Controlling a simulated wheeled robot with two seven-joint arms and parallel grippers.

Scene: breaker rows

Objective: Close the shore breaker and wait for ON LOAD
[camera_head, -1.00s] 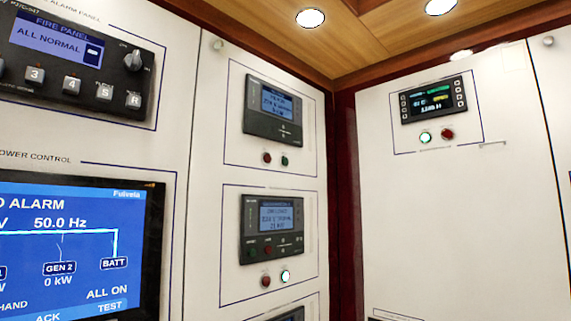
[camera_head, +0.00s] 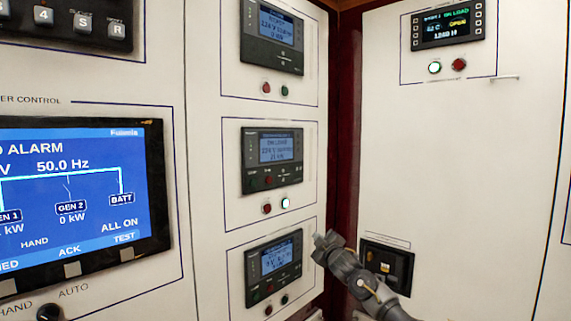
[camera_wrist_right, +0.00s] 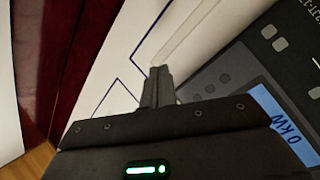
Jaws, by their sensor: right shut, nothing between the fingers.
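My right gripper (camera_head: 324,241) is shut and empty in the head view, at the right edge of the lowest controller panel (camera_head: 273,268) in the middle column. Its shut fingers (camera_wrist_right: 157,86) also show in the wrist view, close to a dark panel whose screen (camera_wrist_right: 284,122) reads 0 kW. I cannot tell whether the fingertips touch anything. That lowest panel has a lit screen and two small buttons below it. No label that I can read marks the shore breaker. A display (camera_head: 447,23) at upper right shows ON LOAD and OPEN. My left gripper is not in view.
Two similar controllers, upper (camera_head: 272,33) and middle (camera_head: 272,160), sit above the lowest one. A blue power screen (camera_head: 70,205) is at left. A dark recessed unit (camera_head: 388,265) is on the right wall, behind my arm. A small handle (camera_head: 504,78) juts from that wall.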

